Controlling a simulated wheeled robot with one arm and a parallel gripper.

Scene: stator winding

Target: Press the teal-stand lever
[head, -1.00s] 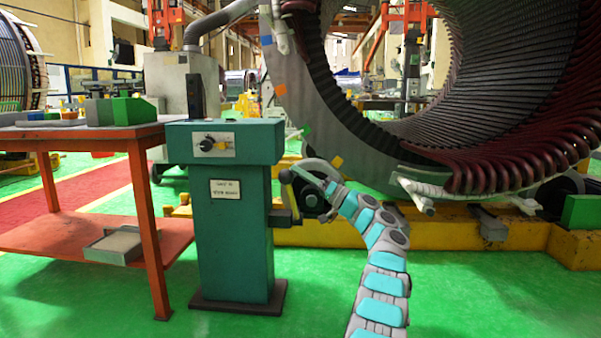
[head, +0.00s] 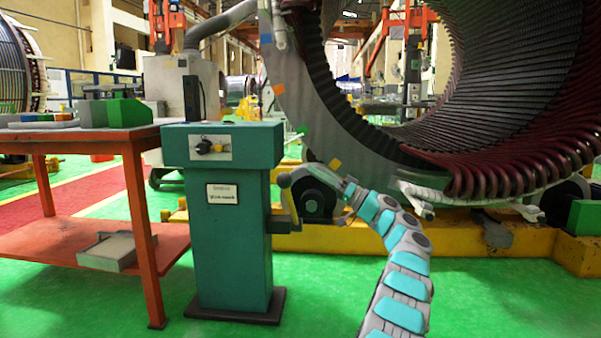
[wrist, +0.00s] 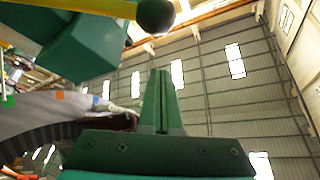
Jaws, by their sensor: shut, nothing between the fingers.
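The teal stand (head: 229,230) stands upright left of my arm in the head view. Its front carries a panel with a black knob (head: 205,147) and a white label (head: 222,194). The ball appears above the fingertips with a visible gap. In the head view my wrist is at the stand's right side, where fingers and lever are hard to tell apart.
An orange table (head: 90,138) with a lower shelf and a grey tray (head: 110,250) stands left of the stand. The large stator (head: 400,140) rises behind and right, above a yellow base (head: 470,235). The green floor in front is clear.

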